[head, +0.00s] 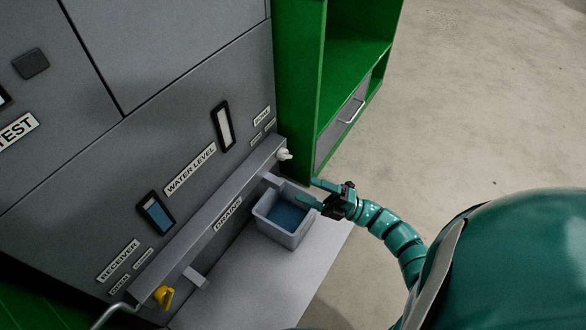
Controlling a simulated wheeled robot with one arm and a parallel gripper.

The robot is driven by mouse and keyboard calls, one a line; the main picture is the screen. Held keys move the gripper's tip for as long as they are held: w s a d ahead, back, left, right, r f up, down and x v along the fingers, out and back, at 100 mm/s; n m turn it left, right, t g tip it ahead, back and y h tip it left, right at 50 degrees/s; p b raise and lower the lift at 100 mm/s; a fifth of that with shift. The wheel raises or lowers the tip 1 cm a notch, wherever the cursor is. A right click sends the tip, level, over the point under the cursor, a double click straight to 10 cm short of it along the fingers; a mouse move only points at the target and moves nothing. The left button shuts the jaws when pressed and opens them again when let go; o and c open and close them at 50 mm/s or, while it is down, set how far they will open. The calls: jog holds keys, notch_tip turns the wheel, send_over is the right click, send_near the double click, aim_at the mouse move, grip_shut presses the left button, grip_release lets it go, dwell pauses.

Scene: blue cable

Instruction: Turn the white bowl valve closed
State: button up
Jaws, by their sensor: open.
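The white bowl valve (284,155) is a small white knob at the right end of the grey drain ledge, near the bowl label (261,116). Its exact handle angle is too small to tell. My gripper (308,192) is open, with two green fingers pointing left. It is below and to the right of the white valve, apart from it, near the right rim of the grey bin. Nothing shows between the fingers.
A grey bin (262,210) with blue liquid stands on a light shelf (250,290) under the drain ledge (205,225). A yellow valve (163,296) is at the ledge's left end. A green cabinet (297,90) stands behind, close to the white valve. Open floor lies to the right.

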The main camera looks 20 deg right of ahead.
jog(key=w+d+f+n+t+h, duration=0.1)
jog(key=w+d+f+n+h, duration=0.1)
jog(key=d+f+h, duration=0.3)
jog(key=w+d+f+n+t+h, duration=0.1)
jog(key=w+d+f+h, duration=0.15)
jog(key=d, duration=0.35)
jog(key=n+b, duration=0.2)
jog(key=b, duration=0.4)
send_near(289, 156)
jog(key=shift+h, duration=0.25)
jog(key=x, duration=0.8)
jog(key=shift+w+a, duration=0.2)
jog(key=c, duration=1)
